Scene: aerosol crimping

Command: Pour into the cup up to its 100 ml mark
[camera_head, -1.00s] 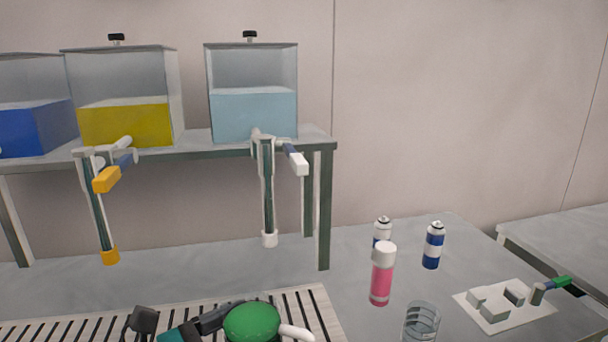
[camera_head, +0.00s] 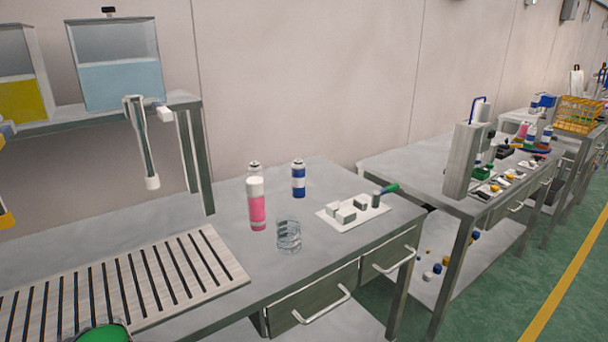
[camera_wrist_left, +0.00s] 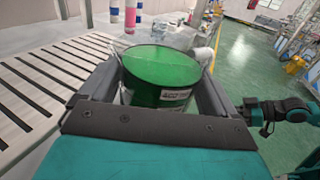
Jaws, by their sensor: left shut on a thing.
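My left gripper (camera_wrist_left: 158,95) is shut on a green-filled container (camera_wrist_left: 160,68) with a white label and a pale handle on its right side. Its green top (camera_head: 105,333) also shows at the bottom edge of the head view, where the gripper is out of frame. The container looks about upright. A clear, empty-looking cup (camera_head: 288,235) stands on the table, well to the right of and beyond the container; its marks are too small to read. A black and teal arm end, seemingly my right gripper (camera_wrist_left: 256,113), shows at the right of the wrist view; its jaws are unclear.
A pink can (camera_head: 257,207) and blue-white can (camera_head: 298,180) stand behind the cup. A white plate with blocks (camera_head: 352,211) lies to its right. A slatted rack (camera_head: 125,280) lies at left, below a shelf (camera_head: 185,98) with liquid tanks and taps. Table space before the cup is clear.

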